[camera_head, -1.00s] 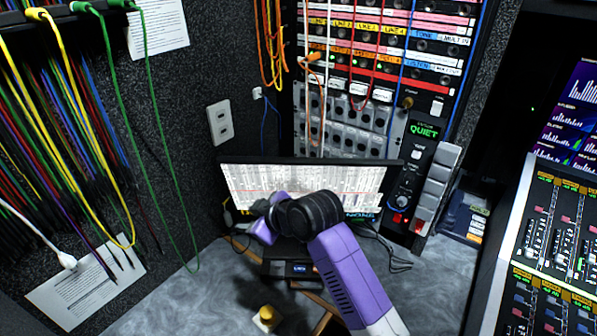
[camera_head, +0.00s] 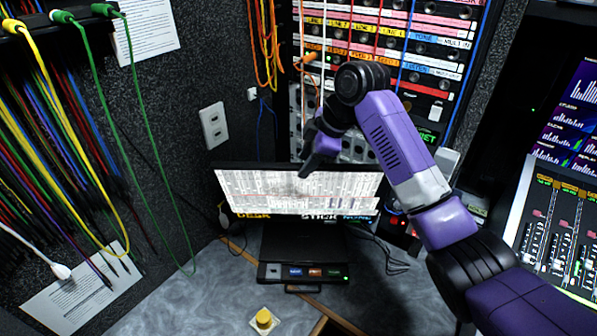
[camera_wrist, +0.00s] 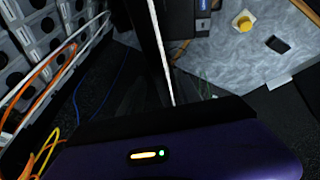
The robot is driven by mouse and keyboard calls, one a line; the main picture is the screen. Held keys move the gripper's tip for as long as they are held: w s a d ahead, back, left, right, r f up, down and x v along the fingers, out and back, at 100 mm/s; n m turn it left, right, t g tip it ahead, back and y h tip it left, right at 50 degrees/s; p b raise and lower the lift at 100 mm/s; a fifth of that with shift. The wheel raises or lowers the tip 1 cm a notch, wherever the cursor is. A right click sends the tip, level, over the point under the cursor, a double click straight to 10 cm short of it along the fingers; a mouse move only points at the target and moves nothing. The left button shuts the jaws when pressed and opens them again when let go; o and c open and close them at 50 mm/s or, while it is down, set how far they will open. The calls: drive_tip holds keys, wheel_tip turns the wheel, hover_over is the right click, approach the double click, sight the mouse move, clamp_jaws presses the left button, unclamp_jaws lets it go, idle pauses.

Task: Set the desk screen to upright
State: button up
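The desk screen (camera_head: 265,190) is a wide black-framed monitor with a lit white display, standing on a dark base (camera_head: 300,270) at the back of the desk. In the head view its face shows, but its exact tilt is hard to tell. In the wrist view the screen (camera_wrist: 158,45) is a thin bright strip beside a dark edge, seen almost edge-on. My gripper (camera_head: 312,168) is at the screen's upper edge, right of its middle, covering part of the display. Contact is unclear. The finger gap is hidden in both views.
A patch rack (camera_head: 410,85) with hanging cables stands close behind the screen. Coloured cables hang along the left wall. A yellow button (camera_head: 264,318) sits on the desk in front. A mixing console (camera_head: 555,220) is at the right. The desk left of the base is clear.

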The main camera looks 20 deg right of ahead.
sight(296, 188)
drive_tip(key=shift+p+x, duration=0.7)
drive_tip(key=shift+x, duration=3.15)
drive_tip(key=shift+d+f, duration=0.1)
drive_tip(key=shift+d, duration=0.05)
clamp_jaws()
